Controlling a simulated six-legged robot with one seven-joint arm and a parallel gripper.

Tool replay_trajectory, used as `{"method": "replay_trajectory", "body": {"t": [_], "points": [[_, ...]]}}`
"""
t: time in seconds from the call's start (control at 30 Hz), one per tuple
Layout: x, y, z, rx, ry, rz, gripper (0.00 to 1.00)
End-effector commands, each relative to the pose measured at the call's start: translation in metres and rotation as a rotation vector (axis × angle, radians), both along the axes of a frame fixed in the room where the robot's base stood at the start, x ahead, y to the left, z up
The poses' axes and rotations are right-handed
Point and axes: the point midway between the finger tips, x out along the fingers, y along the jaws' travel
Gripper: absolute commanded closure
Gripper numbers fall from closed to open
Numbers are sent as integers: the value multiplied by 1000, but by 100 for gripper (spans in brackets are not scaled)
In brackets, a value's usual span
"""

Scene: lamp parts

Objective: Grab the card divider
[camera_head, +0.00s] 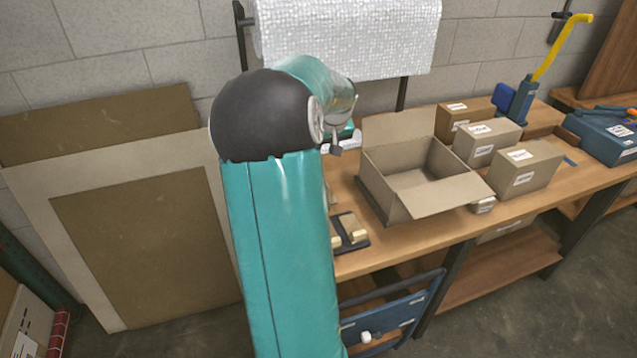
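I cannot clearly pick out the card divider. Flat card sheets lean against the wall at the left: a brown sheet (145,240) in front of a pale sheet (40,215), with another brown sheet (100,122) behind. Small tan pieces (350,228) lie on a dark tray at the bench's near left, partly hidden by my arm. An open, empty-looking cardboard box (385,203) stands on the bench. My gripper (336,148) shows only as a small grey part beyond my arm, above the bench's left end, left of the box. Its fingers are too small and covered to read.
Closed cartons (526,170) stand right of the box on the wooden bench (440,232). A blue tool with a yellow handle (560,48) and a blue case (605,138) are farther right. A bubble-wrap roll (345,38) hangs behind. The floor at lower right is clear.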

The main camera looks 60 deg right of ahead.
Motion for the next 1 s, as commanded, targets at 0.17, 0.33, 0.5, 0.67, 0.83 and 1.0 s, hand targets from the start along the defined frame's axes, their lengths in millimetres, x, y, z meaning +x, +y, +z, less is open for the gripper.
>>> {"method": "replay_trajectory", "body": {"t": [0.17, 0.33, 0.5, 0.67, 0.83, 1.0], "points": [[11, -9, -32, 2, 2, 0, 70], [17, -13, -46, 0, 0, 0, 70], [23, -17, -63, 3, 1, 0, 70], [30, -23, -86, 2, 1, -1, 70], [33, -26, -94, 0, -1, -1, 70], [33, -26, -94, 0, -1, -1, 70]]}}
